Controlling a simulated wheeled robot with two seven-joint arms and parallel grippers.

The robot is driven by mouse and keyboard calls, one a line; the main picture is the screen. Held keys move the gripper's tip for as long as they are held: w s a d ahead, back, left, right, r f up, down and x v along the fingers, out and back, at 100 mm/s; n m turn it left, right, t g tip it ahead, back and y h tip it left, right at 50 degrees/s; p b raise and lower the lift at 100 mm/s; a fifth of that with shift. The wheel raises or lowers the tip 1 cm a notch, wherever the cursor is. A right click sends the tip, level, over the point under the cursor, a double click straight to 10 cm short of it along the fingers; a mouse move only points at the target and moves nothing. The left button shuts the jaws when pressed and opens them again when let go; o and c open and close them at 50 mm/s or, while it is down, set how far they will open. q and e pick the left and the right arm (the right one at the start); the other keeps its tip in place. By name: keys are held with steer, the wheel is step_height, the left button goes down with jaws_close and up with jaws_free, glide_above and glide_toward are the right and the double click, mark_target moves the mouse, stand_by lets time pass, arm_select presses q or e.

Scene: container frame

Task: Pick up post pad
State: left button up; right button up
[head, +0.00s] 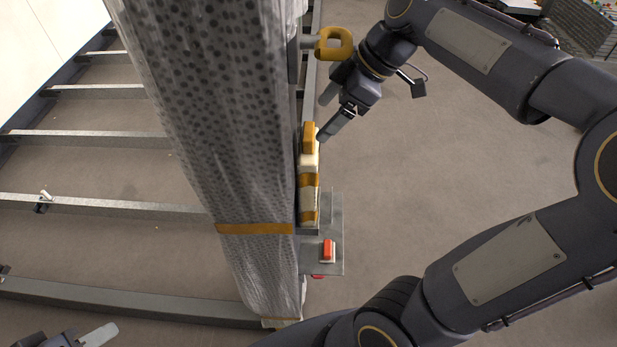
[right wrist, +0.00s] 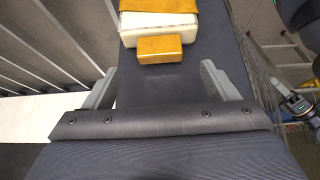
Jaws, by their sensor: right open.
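The post pad (head: 309,190) appears to be the upright block with yellow and white bands beside the wrapped post in the head view. Its yellow end piece (head: 309,138) is closest to my right gripper (head: 323,118). My right gripper is open and empty, just up and right of that end. In the right wrist view the pad's white and yellow body (right wrist: 160,28) and smaller yellow end block (right wrist: 160,48) lie ahead, between the lines of the spread fingers and apart from them. Part of my left gripper (head: 85,337) shows at the bottom left; its jaw state is unclear.
A tall bubble-wrapped post (head: 205,120) with an orange band stands left of the pad. A yellow handle (head: 335,43) sticks out above my right gripper. A grey plate (head: 335,262) carries a red switch (head: 328,250). Metal rails (head: 110,205) cross the left floor; the right floor is open.

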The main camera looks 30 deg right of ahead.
mark_target(313, 131)
steer(key=x, duration=0.5)
steer(key=shift+d, duration=0.1)
steer(key=shift+s, duration=0.1)
steer(key=shift+c, duration=0.3)
steer(key=c, duration=1.3)
steer(key=shift+r, duration=0.15)
